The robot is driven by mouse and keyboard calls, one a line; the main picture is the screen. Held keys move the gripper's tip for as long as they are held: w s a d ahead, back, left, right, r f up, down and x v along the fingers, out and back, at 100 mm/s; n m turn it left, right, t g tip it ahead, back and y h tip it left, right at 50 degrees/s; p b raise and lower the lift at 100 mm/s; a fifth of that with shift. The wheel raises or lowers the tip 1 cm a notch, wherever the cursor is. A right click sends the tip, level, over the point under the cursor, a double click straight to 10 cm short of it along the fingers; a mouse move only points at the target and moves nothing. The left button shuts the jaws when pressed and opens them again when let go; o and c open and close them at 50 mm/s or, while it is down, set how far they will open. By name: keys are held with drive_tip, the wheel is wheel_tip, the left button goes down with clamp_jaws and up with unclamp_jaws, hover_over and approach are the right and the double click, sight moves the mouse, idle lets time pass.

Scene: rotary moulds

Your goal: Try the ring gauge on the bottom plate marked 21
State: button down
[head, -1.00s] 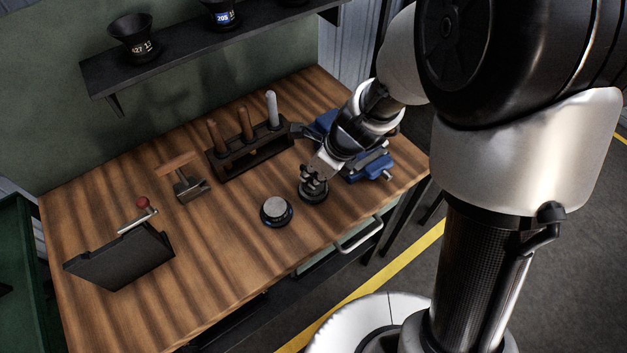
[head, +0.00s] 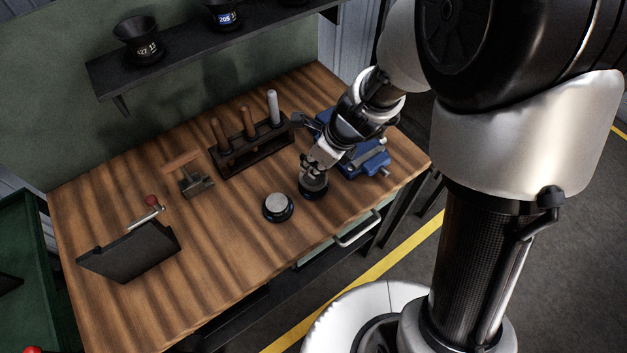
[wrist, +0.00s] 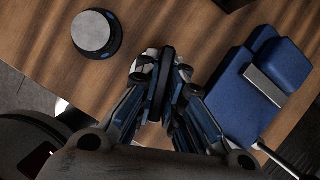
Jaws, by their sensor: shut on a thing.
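My gripper (head: 313,172) is low over the front right of the wooden bench. It is shut on a dark round piece (head: 314,190), which looks like the ring gauge. In the wrist view this dark piece (wrist: 162,75) shows as a narrow oval between the fingers (wrist: 160,88). I cannot tell whether it touches the bench. To its left, apart from it, a round plate with a silver top and dark base (head: 278,206) sits on the bench. It also shows in the wrist view (wrist: 91,32) at upper left. No mark 21 is readable on it.
A blue vise (head: 372,163) stands close to the right of my gripper. A brush-like tool (head: 190,180) and a dark box with a red-knobbed lever (head: 130,252) are left. The shelf (head: 190,62) holds dark funnel-shaped pieces. The bench's front middle is clear.

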drive_tip(key=shift+r+p, duration=2.15)
drive_tip(key=shift+r, duration=0.05)
